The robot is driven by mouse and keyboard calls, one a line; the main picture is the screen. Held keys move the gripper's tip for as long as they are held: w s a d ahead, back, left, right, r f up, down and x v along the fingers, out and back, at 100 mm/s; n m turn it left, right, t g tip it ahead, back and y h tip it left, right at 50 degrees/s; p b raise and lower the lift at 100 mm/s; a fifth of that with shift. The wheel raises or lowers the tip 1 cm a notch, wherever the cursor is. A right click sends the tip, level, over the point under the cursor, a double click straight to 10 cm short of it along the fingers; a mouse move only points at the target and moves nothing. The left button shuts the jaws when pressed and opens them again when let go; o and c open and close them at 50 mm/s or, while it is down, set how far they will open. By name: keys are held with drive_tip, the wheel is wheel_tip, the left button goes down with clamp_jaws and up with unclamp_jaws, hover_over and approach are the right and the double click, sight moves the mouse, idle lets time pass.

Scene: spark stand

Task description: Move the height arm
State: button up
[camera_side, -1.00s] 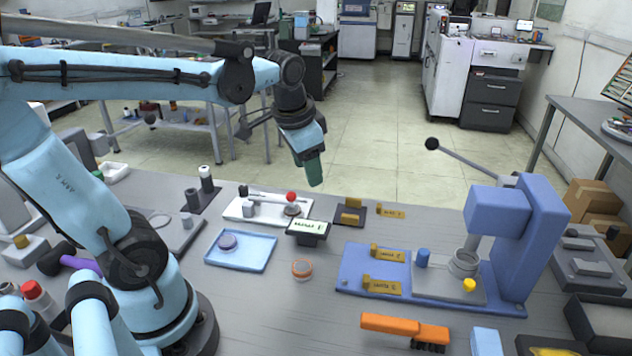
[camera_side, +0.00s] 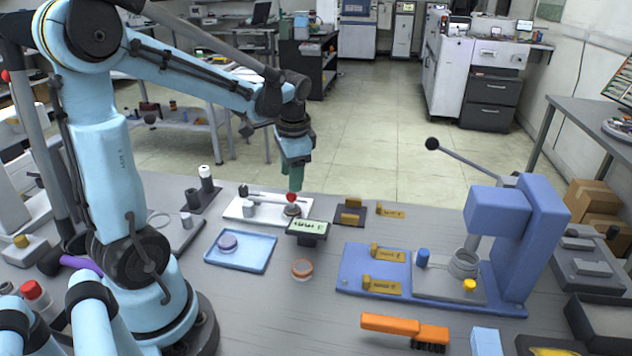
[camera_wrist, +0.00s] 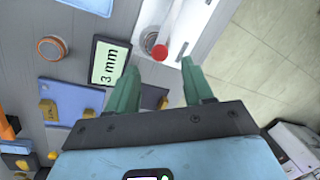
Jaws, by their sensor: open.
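Nothing is between the fingers. Whether they touch the knob cannot be told. A small display (camera_wrist: 110,62) beside the base reads "3 mm".
A blue tray (camera_side: 262,262) with a purple disc and an orange-rimmed disc (camera_side: 302,268) are in front. A blue press (camera_side: 520,235) with a long black-knobbed lever stands right. A dark block with brass pieces (camera_side: 349,213) sits close right of the display. An orange brush (camera_side: 405,328) lies in front.

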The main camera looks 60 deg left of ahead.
drive_tip(key=shift+w+a+f, duration=0.1)
drive_tip(key=shift+a+f, duration=0.15)
drive_tip(key=shift+f, duration=1.05)
drive_tip(key=shift+a+f, duration=0.2)
drive_tip(key=shift+f, duration=1.1)
clamp_jaws()
